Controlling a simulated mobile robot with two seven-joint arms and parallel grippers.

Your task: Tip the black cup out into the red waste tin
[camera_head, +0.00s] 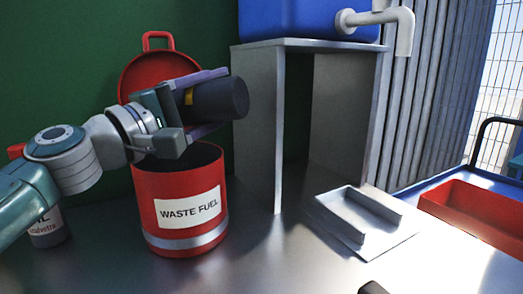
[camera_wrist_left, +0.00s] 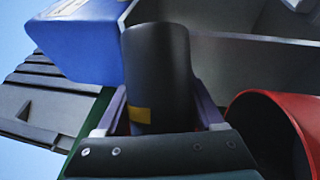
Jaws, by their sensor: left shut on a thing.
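The red waste tin (camera_head: 185,240), labelled WASTE FUEL, stands upright on the metal bench with its red lid (camera_head: 133,76) raised behind it. My left gripper (camera_head: 207,103) is above the tin's open mouth, shut on the black cup (camera_head: 227,99). The cup lies about level on its side, with its free end reaching right past the tin's rim. I cannot tell whether its mouth or base faces right, and its contents are hidden. In the left wrist view, the cup (camera_wrist_left: 158,70) with a yellow mark sits between purple fingers, with the tin (camera_wrist_left: 268,130) at right.
A grey stand (camera_head: 259,130) with a blue tank (camera_head: 295,18) and pipe is close right of the cup. A shallow metal tray (camera_head: 345,215) lies on the bench. A red bin (camera_head: 475,215) is far right. A labelled bottle (camera_head: 47,230) is partly behind my left arm.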

